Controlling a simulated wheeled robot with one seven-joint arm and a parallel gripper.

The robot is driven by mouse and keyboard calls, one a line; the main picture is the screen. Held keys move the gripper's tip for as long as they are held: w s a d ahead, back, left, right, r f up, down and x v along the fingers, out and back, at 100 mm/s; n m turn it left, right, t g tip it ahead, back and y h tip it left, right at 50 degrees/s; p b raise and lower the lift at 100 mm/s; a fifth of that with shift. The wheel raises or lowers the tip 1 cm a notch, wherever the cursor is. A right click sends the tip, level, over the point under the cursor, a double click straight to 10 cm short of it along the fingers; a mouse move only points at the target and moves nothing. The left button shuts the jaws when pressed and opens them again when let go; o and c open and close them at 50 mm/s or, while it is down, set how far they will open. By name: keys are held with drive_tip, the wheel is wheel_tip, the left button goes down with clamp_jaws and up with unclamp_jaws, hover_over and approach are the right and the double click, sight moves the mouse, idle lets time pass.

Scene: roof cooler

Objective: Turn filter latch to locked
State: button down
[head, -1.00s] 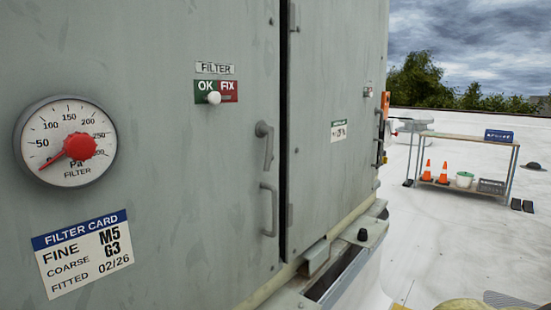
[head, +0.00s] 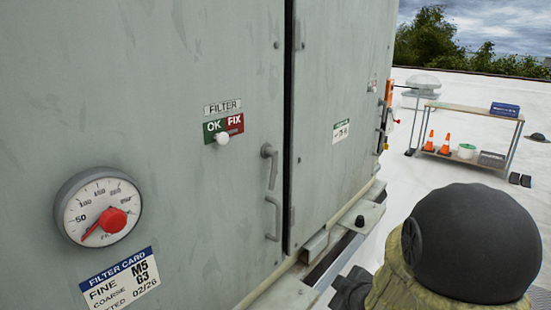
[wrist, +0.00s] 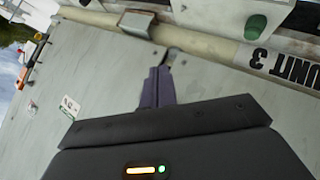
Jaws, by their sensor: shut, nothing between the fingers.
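The grey filter door (head: 150,60) fills the left of the head view. On its right edge a grey latch lever (head: 271,165) points down, above a grey pull handle (head: 275,219). I cannot read a locked mark beside the lever. In the wrist view my gripper (wrist: 155,88) has its dark fingers shut together and empty, in front of a grey panel (wrist: 100,60). A small dark hooked part (wrist: 173,55) shows just past the fingertips; I cannot tell whether it is the latch or whether they touch. My fingertips cannot be made out in the head view.
A round gauge (head: 98,207) and a filter card (head: 124,281) are at the left. An OK/FIX slider plate (head: 223,128) sits under a FILTER label. A ledge (head: 330,240) runs along the cabinet's base. A cart (head: 470,135) stands on the open white roof at the right.

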drive_tip(key=w+a+r+n+t+y+p, duration=0.1)
drive_tip(key=a+r+n+y+p, duration=0.1)
drive_tip(key=r+n+p, duration=0.3)
drive_tip(key=w+a+r+n+t+y+p, duration=0.1)
drive_tip(key=w+a+r+y+p, duration=0.15)
drive_tip(key=r, duration=0.45)
drive_tip(key=n+y+p, duration=0.7)
drive_tip(key=n+p, duration=0.1)
drive_tip(key=p, duration=0.2)
approach(274, 182)
drive_tip(key=s+r, duration=0.3)
drive_tip(key=s, duration=0.3)
drive_tip(key=shift+a+f+g, duration=0.25)
drive_tip(key=shift+a+g, duration=0.15)
drive_tip(key=shift+a, duration=0.05)
drive_tip(key=shift+a, duration=0.1)
drive_tip(key=w+a+p, duration=0.2)
drive_tip(key=w, duration=0.1)
drive_tip(key=w+a+p, duration=0.2)
drive_tip(key=w, duration=0.1)
drive_tip(key=w+a+p, duration=0.2)
drive_tip(key=w+p, duration=0.1)
drive_tip(key=shift+w+f, duration=0.1)
drive_tip(key=shift+f, duration=0.05)
drive_tip(key=shift+w+d+f+p, duration=0.15)
drive_tip(key=shift+w+f+p, duration=0.15)
drive_tip(key=shift+w, duration=0.15)
